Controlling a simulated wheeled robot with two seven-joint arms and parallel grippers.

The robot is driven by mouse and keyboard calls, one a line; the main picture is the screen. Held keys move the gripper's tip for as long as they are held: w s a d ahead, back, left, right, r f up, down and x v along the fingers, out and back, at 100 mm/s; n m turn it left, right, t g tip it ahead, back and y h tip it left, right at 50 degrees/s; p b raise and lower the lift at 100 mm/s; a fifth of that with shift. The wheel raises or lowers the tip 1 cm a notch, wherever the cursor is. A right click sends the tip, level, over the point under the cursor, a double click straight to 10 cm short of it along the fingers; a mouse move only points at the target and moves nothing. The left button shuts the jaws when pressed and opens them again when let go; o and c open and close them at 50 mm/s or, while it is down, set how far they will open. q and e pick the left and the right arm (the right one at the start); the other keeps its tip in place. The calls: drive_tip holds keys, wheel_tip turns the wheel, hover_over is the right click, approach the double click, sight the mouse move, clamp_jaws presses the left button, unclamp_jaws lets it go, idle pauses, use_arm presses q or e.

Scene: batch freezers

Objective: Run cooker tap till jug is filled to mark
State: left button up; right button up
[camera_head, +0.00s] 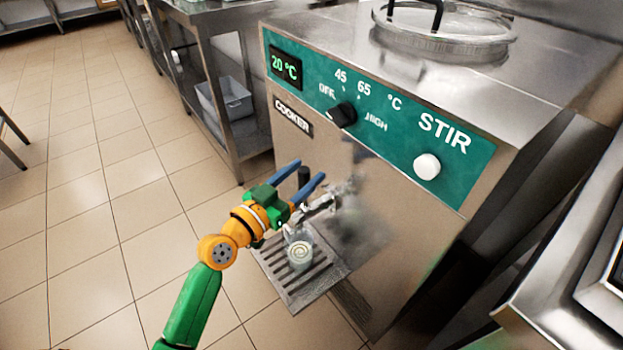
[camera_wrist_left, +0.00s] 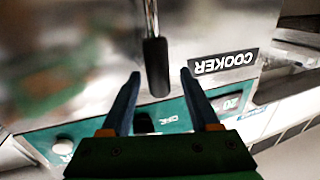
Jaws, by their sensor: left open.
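The cooker (camera_head: 375,215) is a steel cabinet with a green control panel. Its metal tap (camera_head: 325,203) sticks out low on the front, with a black handle (camera_head: 304,177) that also shows in the left wrist view (camera_wrist_left: 156,66). A clear jug (camera_head: 300,254) stands upright under the tap on the slatted drip tray (camera_head: 321,285). Something pale with a swirl shows inside it; its level and the mark cannot be made out. My left gripper (camera_head: 310,170) is open at the tap, its blue fingers on either side of the handle (camera_wrist_left: 160,74), without visible contact. My right gripper is out of view.
The panel has a display (camera_head: 286,67) reading 20 °C, a black knob (camera_head: 342,115) and a white STIR knob (camera_head: 427,166). A lidded opening (camera_head: 443,32) is on top. A steel table (camera_head: 225,20) with a grey bin (camera_head: 226,97) stands behind.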

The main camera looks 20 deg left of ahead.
use_arm(q)
drive_tip(key=x, duration=0.3)
drive_tip(key=shift+w+d, duration=0.1)
drive_tip(key=shift+w, duration=0.15)
clamp_jaws()
idle(1.1)
